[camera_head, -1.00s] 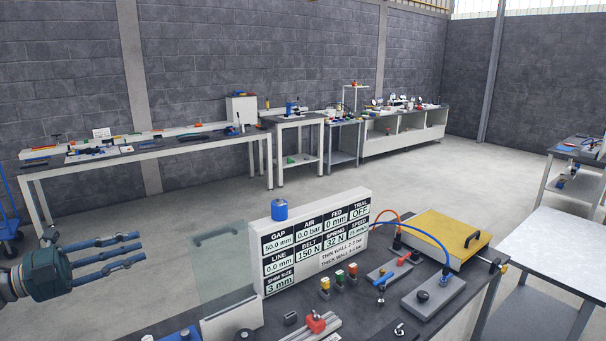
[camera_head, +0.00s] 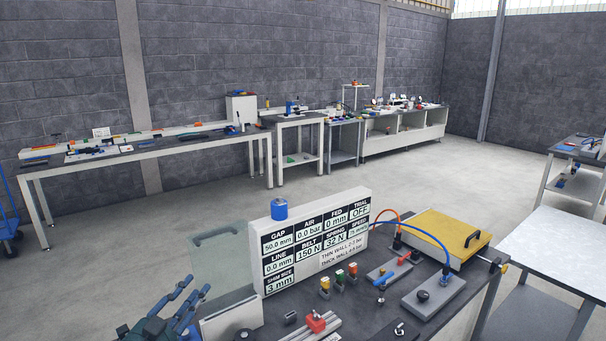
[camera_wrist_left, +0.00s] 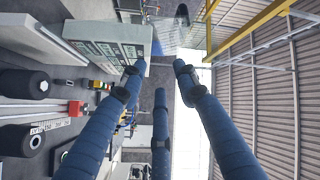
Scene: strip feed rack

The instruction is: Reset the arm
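My left gripper (camera_head: 186,304) is at the lower left of the head view, at the left end of the dark bench, in front of a clear panel. Its blue fingers are spread apart and point up and to the right. In the left wrist view the fingers (camera_wrist_left: 160,85) stand apart with nothing between them. My right gripper shows in neither view.
The bench carries a white display board (camera_head: 318,240) with a blue cylinder (camera_head: 279,209) on top. A yellow-topped box (camera_head: 440,238), coloured buttons (camera_head: 339,278) and a grey block (camera_head: 433,294) stand to the right. A clear panel (camera_head: 217,262) rises left of the board.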

